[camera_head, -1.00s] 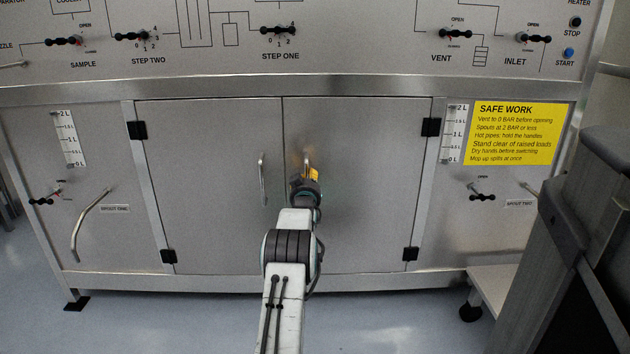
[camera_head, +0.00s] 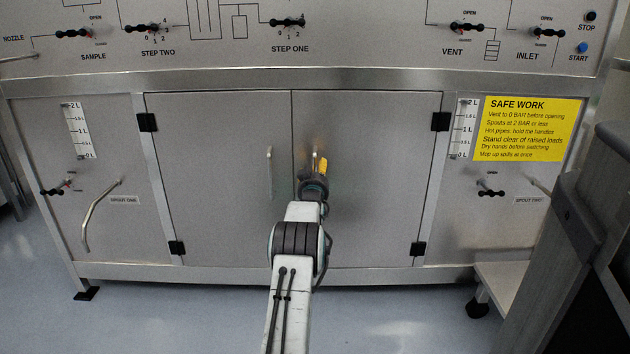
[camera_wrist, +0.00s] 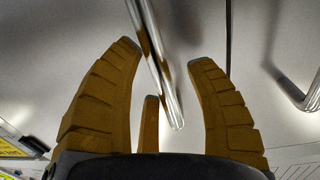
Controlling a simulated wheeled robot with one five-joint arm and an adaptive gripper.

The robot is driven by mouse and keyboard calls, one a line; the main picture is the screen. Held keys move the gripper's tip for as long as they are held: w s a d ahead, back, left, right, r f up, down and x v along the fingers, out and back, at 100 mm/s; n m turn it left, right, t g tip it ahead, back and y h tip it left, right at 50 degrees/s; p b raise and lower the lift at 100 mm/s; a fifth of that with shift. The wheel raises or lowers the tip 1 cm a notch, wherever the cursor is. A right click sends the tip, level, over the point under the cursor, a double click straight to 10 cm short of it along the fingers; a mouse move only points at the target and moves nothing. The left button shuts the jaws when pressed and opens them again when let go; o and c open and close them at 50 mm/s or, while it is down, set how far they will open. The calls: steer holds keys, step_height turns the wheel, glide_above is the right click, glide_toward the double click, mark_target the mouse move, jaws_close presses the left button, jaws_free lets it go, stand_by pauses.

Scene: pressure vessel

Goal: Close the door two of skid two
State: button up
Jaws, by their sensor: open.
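The skid's cabinet has a left door (camera_head: 220,170) and a right door (camera_head: 385,180). Both look flush with the frame, with a thin seam between them. No door number is readable. The right door has a short upright metal handle (camera_head: 315,158) near the seam. My gripper (camera_head: 322,168) is at this handle, partly hiding it. In the wrist view my gripper (camera_wrist: 163,52) is open, and the handle (camera_wrist: 155,65) passes between its yellow fingers. Whether a finger touches it, I cannot tell. The left door's handle (camera_wrist: 295,80) lies at the right of the wrist view, apart from my fingers.
Spout one's curved pipe (camera_head: 90,215) sticks out at the left. The yellow safe work sign (camera_head: 530,130) is at the right. A low white step (camera_head: 505,285) stands at the lower right. The floor (camera_head: 190,320) before the doors is clear.

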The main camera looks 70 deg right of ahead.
steer(key=v, duration=1.1)
steer(key=shift+a, duration=0.4)
stand_by(0.8)
steer(key=w+a+r+n+t+y+p, duration=0.45)
steer(key=w+a+r+y+p, duration=0.25)
steer(key=w+a+r+p, duration=1.15)
steer(key=w+a+r+n+y+p, duration=0.1)
steer(key=a+r+n+y+p, duration=0.3)
steer(key=a, duration=1.2)
steer(key=s+a+r+n+g+y+p, duration=0.15)
steer(key=s+a+r+p, duration=0.3)
steer(key=a, duration=0.45)
steer(key=s+a+r+n+g+y+p, duration=0.1)
steer(key=s+a+r+y+p, duration=0.1)
steer(key=s+a+r+p, duration=0.45)
steer(key=s+a+r+n+g+y+p, duration=0.1)
steer(key=a+r+n+g+y+p, duration=0.15)
steer(key=a, duration=0.75)
steer(key=s+a+r+p, duration=0.1)
steer(key=s+a+p, duration=0.1)
steer(key=s, duration=0.2)
steer(key=s+a+r+n+g+p, duration=0.1)
steer(key=s+a+p, duration=0.1)
steer(key=s, duration=0.3)
steer(key=shift+a+r+p, duration=0.3)
steer(key=shift+a+p, duration=0.1)
steer(key=shift+p, duration=0.2)
